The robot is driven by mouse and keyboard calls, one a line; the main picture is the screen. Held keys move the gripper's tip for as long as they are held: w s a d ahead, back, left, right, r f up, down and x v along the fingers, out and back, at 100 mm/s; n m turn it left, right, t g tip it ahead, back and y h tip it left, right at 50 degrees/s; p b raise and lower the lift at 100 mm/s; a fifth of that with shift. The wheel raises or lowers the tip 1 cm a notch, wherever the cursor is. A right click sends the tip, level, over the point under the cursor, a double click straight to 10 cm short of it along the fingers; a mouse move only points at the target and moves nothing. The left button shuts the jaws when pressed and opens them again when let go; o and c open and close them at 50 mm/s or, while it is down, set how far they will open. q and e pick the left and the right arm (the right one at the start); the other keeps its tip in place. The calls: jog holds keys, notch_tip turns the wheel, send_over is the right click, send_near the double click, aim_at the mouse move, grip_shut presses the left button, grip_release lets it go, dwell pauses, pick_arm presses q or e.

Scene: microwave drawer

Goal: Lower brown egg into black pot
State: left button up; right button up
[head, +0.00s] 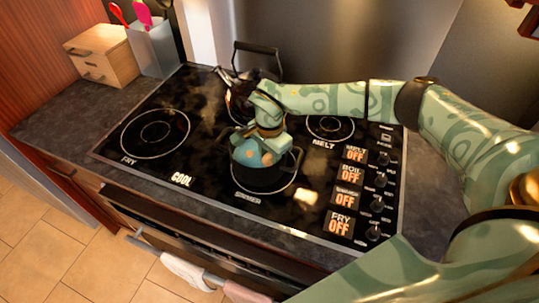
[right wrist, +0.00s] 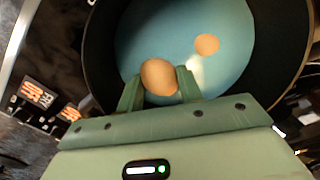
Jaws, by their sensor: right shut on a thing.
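The black pot (head: 262,182) stands on the burner marked SIMMER in the head view, with pale blue contents. In the right wrist view the pot's dark wall (right wrist: 100,60) surrounds the blue. My right gripper (right wrist: 160,88) points down into the pot, shut on a brown egg (right wrist: 158,77) between its two fingers. Another brown egg (right wrist: 207,44) lies in the blue, apart from the held one. In the head view my right gripper (head: 260,146) is over the pot's opening and partly hides its inside. I cannot tell whether the held egg touches the contents. My left gripper is not in view.
A kettle (head: 239,98) with a black handle stands behind the gripper on the cooktop (head: 205,165). Control knobs (head: 375,203) line the cooktop's right side. A wooden box (head: 102,56) and a utensil holder (head: 152,48) stand at the back left. The left front burner is free.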

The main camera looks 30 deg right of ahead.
aim_at(270, 156)
jog(key=shift+f, duration=0.4)
jog(key=o, duration=0.7)
notch_tip(270, 156, up, 16)
jog(key=shift+r+p, duration=0.2)
jog(key=shift+p, duration=0.35)
jog(key=shift+f, duration=0.1)
